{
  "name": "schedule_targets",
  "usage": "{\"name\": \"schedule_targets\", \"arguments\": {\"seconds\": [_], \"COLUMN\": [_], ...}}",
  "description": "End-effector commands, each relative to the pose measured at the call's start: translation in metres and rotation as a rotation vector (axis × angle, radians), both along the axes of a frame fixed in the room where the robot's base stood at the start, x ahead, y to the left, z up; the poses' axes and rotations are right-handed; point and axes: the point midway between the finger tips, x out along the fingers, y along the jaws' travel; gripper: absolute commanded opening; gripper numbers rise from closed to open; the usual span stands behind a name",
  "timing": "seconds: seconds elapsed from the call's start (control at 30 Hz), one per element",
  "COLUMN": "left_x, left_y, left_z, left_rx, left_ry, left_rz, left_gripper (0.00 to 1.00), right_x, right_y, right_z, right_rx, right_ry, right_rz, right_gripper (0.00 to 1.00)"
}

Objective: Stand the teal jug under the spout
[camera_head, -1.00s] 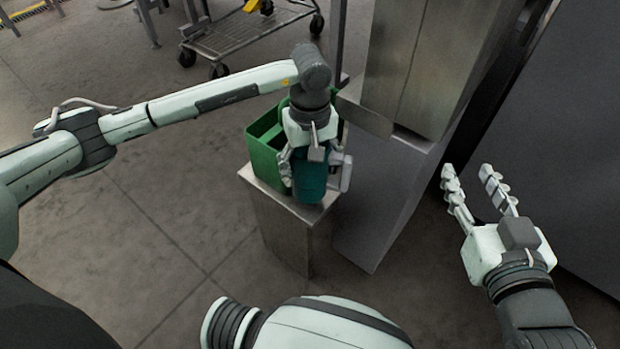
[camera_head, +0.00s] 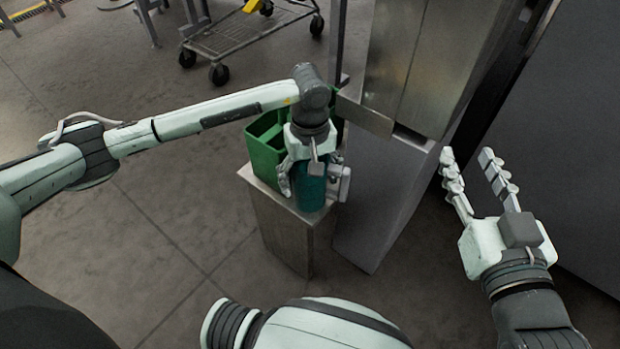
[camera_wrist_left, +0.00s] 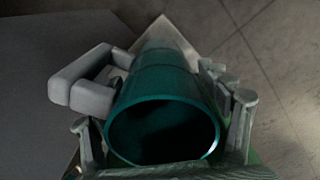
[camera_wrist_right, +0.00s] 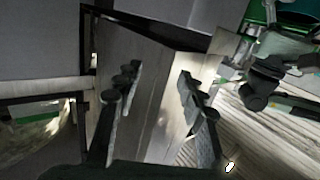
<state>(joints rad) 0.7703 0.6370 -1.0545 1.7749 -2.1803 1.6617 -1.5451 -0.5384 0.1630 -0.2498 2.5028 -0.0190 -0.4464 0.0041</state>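The teal jug (camera_head: 309,190) is upright over the front part of a metal pedestal (camera_head: 285,222). Its open mouth (camera_wrist_left: 162,132) and grey handle (camera_wrist_left: 85,82) show in the left wrist view. My left gripper (camera_head: 314,178) comes down from above and is shut on the jug, one finger on the side away from the handle; the other is partly hidden by the handle and jug. Whether the jug's base touches the pedestal is hard to tell. My right gripper (camera_head: 468,180) is open and empty at the right. I cannot make out a spout for certain.
A green divided bin (camera_head: 264,150) stands behind the jug on the pedestal. A tall metal machine (camera_head: 425,60) with a jutting plate (camera_head: 364,114) is to the right. A wheeled cart (camera_head: 240,38) stands at the back. The floor at left is clear.

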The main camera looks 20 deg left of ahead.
Motion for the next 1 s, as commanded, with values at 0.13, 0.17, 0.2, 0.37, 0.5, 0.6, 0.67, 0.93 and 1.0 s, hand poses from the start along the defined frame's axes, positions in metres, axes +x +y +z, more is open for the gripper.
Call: {"name": "schedule_targets", "arguments": {"seconds": [0.13,0.17,0.2,0.37,0.5,0.6,0.67,0.93,1.0], "left_x": [0.0,0.0,0.0,0.0,0.0,0.002,0.002,0.002,0.001], "left_y": [0.0,0.0,0.0,0.0,0.0,0.0,0.0,0.0,0.0], "left_z": [0.0,0.0,0.0,0.0,0.003,0.016,0.029,0.089,0.101], "left_rx": [0.0,0.0,0.0,0.0,0.0,0.0,-0.001,0.0,-0.001], "left_ry": [0.0,0.0,0.0,0.0,0.0,-0.005,-0.006,-0.005,-0.004], "left_rz": [0.0,0.0,0.0,0.0,0.0,-0.001,0.0,0.0,0.0], "left_gripper": [0.91,0.91,0.91,0.91,0.91,0.91,0.91,0.91,0.91], "right_x": [0.0,0.0,0.0,0.001,0.001,0.0,0.0,-0.003,-0.004], "right_y": [0.0,0.0,0.0,0.0,-0.002,-0.008,-0.011,-0.022,-0.024], "right_z": [0.0,0.0,0.0,0.001,-0.003,-0.016,-0.021,-0.039,-0.043], "right_rx": [0.0,0.0,0.0,0.0,-0.009,-0.033,-0.043,-0.083,-0.089], "right_ry": [0.0,0.0,0.0,-0.001,0.023,0.076,0.098,0.184,0.199], "right_rz": [0.0,0.0,0.0,0.0,-0.005,-0.018,-0.022,-0.042,-0.045], "right_gripper": [0.4,0.4,0.4,0.4,0.4,0.4,0.4,0.4,0.4]}}
